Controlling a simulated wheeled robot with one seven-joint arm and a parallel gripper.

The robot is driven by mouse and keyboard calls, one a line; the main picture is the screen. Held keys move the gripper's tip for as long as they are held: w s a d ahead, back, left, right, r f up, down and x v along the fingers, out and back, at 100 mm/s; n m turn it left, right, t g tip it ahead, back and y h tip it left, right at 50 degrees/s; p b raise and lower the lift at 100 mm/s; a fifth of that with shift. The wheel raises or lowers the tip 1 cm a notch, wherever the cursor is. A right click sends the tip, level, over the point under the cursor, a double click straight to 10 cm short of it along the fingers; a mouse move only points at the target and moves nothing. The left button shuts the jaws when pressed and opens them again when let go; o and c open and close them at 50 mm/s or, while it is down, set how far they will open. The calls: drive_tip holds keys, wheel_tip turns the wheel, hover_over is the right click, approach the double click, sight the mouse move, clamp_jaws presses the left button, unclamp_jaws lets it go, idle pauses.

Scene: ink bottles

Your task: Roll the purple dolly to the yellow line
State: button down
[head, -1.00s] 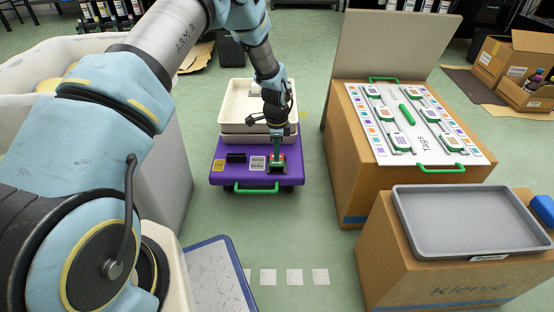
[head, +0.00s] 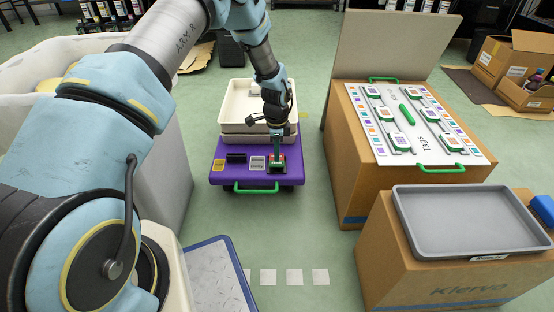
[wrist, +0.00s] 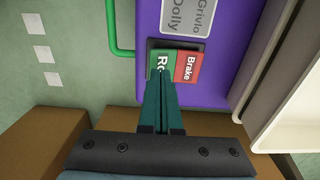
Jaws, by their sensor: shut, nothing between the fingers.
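The purple dolly (head: 231,176) stands on the green floor with a green handle (head: 256,189) on its near side. Cream trays (head: 240,104) are stacked on its back part. A pedal with a green half and a red half marked "Brake" (wrist: 188,69) sits on its deck. My gripper (head: 277,165) points down at this pedal. In the wrist view its shut fingertips (wrist: 161,75) are at the green half, covering part of its lettering. I cannot tell whether they touch it. I cannot clearly make out a yellow line on the floor.
White squares (head: 294,277) mark the floor in front of the dolly. A carton with a tag board (head: 430,150) and a carton with a grey tray (head: 470,220) stand to the right. A large pale bin (head: 172,170) stands left. The floor between is clear.

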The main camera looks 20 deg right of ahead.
sight(277, 163)
drive_tip(key=shift+f+b, duration=0.45)
drive_tip(key=shift+f, duration=0.65)
idle(0.6)
drive_tip(key=shift+r+p, duration=3.05)
drive_tip(key=shift+r, duration=0.55)
drive_tip(key=shift+s, duration=0.15)
